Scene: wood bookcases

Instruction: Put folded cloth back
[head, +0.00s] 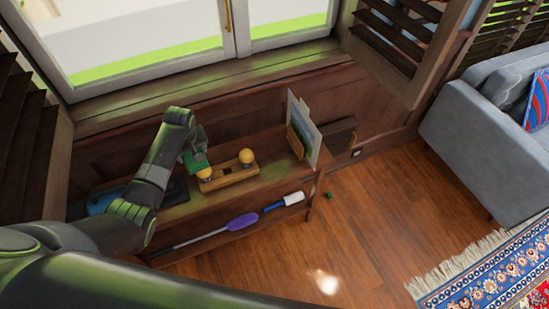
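My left arm reaches in from the left over the low wooden bookcase (275,170). Its gripper (197,158) is just above the bookcase top, at the left end of a wooden stand with yellow balls. A small flat green piece (194,162) shows at the gripper; it may be the folded cloth, but I cannot tell if it is held. The fingers are too small and overlapped to read. A blue item (103,201) lies at the left end of the bookcase, partly behind my arm. My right gripper is not in view.
The wooden stand (230,177) sits on the bookcase top. Upright picture boards (304,128) stand at the right end. A purple duster (243,221) and blue-white roller (285,202) lie on the lower shelf. A small green object (328,195) is on the floor. A sofa (480,130) stands right.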

